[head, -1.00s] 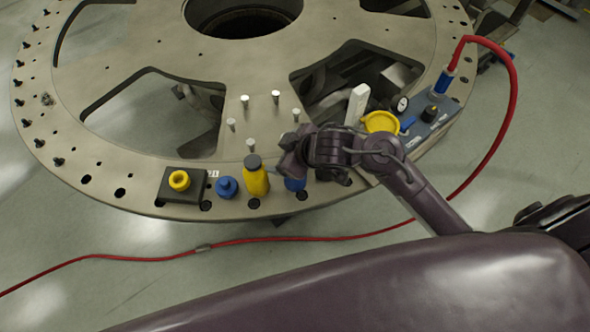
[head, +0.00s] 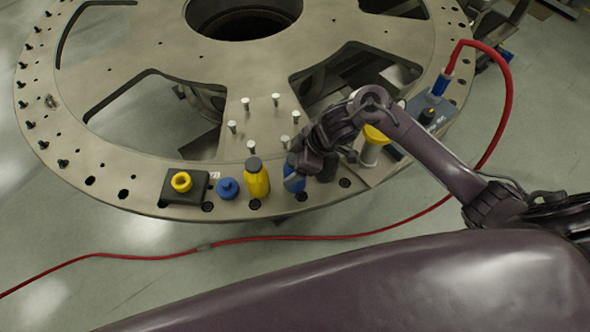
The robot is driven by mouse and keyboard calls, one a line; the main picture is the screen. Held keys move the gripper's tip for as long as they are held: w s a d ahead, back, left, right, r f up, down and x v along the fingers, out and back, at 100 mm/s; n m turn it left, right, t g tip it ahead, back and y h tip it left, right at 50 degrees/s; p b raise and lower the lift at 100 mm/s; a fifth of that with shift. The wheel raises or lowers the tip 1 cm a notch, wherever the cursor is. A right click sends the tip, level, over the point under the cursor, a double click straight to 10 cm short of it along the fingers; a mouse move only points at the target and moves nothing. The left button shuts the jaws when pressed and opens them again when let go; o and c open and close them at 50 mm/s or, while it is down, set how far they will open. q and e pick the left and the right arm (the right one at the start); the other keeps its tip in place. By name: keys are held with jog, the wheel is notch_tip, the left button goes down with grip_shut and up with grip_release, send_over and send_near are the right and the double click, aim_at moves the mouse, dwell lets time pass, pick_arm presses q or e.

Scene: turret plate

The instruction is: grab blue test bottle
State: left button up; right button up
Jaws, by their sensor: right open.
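The blue test bottle (head: 293,181) stands on the rim of the turret plate (head: 130,178), right of a yellow bottle (head: 256,180). My right gripper (head: 305,163) is at its right side and upper part, with the jaws open. The gripper hides part of the bottle, and I cannot tell whether a finger touches it. My left gripper is not in view.
A dark block with a yellow ring (head: 181,182) and a blue cap-like piece (head: 228,188) stand to the left. Several metal pins (head: 253,146) rise behind the bottles. A yellow funnel (head: 374,136) is to the right. A red hose (head: 330,236) runs across the floor.

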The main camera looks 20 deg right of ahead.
jog(key=shift+w+a+f, duration=0.1)
jog(key=shift+a+f, duration=0.2)
jog(key=shift+f, duration=0.25)
jog(key=c, duration=1.2)
jog(key=shift+c, duration=0.9)
jog(key=shift+r, duration=0.1)
